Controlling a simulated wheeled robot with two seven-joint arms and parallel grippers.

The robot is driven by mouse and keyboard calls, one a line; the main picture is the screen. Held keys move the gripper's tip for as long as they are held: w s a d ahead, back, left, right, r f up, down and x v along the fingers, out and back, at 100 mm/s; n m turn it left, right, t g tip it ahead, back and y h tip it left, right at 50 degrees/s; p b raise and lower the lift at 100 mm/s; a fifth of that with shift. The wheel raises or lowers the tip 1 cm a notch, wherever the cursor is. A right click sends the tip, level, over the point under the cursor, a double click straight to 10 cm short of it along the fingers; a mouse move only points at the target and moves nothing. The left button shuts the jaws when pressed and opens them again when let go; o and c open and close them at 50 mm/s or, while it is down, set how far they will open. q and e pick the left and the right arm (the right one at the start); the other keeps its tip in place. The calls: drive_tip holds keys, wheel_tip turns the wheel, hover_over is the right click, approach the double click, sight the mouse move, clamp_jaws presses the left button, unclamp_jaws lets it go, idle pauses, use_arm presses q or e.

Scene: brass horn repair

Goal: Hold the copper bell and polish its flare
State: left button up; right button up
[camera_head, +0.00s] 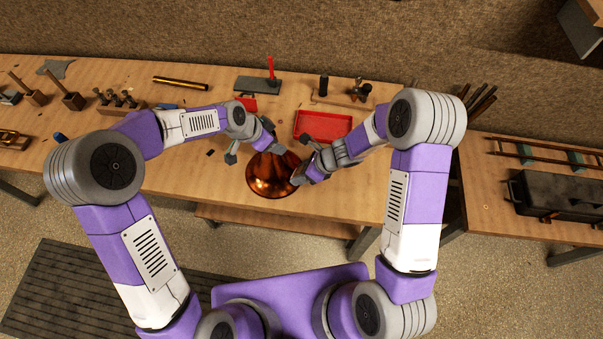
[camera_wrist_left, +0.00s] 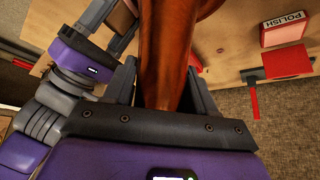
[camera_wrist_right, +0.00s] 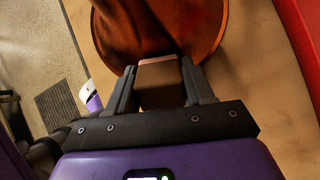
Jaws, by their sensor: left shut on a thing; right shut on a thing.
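The copper bell (camera_head: 270,178) is over the front of the bench, its shiny bowl-like flare facing up in the head view. My left gripper (camera_wrist_left: 163,85) is shut on the bell's narrow copper part (camera_wrist_left: 165,50), which runs between its fingers. My right gripper (camera_head: 303,172) is at the bell's right side. In the right wrist view it is shut on a brown block (camera_wrist_right: 161,88) with a pinkish front edge. That edge is at the rim of the flare (camera_wrist_right: 165,30); whether it touches is hard to tell.
A red tray (camera_head: 323,126) lies behind my right gripper. A red box labelled POLISH (camera_wrist_left: 284,31) stands on the bench. A grey mat (camera_head: 250,84) and several tools lie farther back. Wooden blocks with tools are at left. The bench's front edge is close to the bell.

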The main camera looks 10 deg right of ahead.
drive_tip(key=shift+w, duration=0.15)
drive_tip(key=shift+w+d, duration=0.15)
drive_tip(key=shift+w, duration=0.1)
idle(0.5)
drive_tip(key=shift+w+d, duration=0.15)
drive_tip(key=shift+w, duration=0.25)
drive_tip(key=shift+w, duration=0.1)
drive_tip(key=shift+w+d, duration=0.2)
drive_tip(key=shift+w, duration=0.05)
drive_tip(key=shift+s, duration=0.1)
idle(0.4)
drive_tip(key=shift+s+a, duration=0.2)
drive_tip(key=shift+s, duration=0.1)
drive_tip(key=shift+s+a, duration=0.2)
drive_tip(key=shift+s, duration=0.3)
idle(0.5)
